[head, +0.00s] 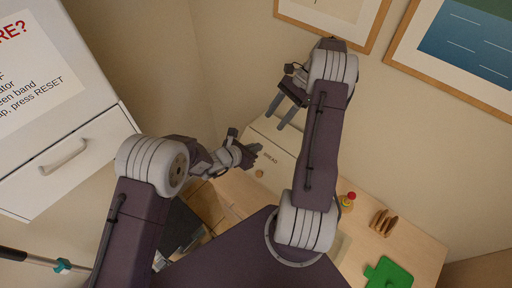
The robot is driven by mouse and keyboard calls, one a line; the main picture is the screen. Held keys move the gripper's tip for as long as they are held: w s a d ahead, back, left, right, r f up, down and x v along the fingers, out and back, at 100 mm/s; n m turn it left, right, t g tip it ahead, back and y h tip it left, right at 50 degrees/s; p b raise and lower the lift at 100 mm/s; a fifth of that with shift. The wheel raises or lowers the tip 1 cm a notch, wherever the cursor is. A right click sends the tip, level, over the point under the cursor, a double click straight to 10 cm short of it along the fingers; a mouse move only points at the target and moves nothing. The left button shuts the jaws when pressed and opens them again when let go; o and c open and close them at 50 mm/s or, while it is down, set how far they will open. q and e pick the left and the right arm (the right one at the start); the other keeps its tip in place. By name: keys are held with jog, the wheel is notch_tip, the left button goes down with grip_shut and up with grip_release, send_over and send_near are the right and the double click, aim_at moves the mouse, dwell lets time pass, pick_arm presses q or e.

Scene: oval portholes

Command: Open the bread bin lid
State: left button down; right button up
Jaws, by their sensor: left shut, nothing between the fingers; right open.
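The bread bin (283,159) is a cream box with a BREAD label, on the wooden counter against the wall. A small round wooden knob (259,174) is on its front, below the label. The lid looks closed, though my arms hide part of the bin. My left gripper (254,149) is shut and empty, at the bin's left side near the label; I cannot tell whether it touches the bin. My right gripper (278,115) is open and empty, its two fingers pointing down over the bin's top.
On the counter (413,250) right of the bin are a red-capped bottle (347,202), bread slices (383,222) and a green board (389,273). A white cabinet with a drawer handle (65,157) stands at left. Framed pictures (459,48) hang on the wall.

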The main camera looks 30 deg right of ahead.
jog(key=s+a+n+g+h, duration=0.2)
jog(key=s+a+n+h, duration=0.3)
jog(key=s+n, duration=0.95)
jog(key=w+a+f+n+t+h, duration=0.1)
jog(key=a, duration=0.6)
jog(key=w+a+f+n+t+h, duration=0.1)
jog(key=w+a+n+t, duration=0.1)
jog(key=a, duration=0.5)
jog(key=shift+w+a+f, duration=0.15)
jog(key=shift+w+a, duration=0.15)
jog(key=shift+a, duration=0.1)
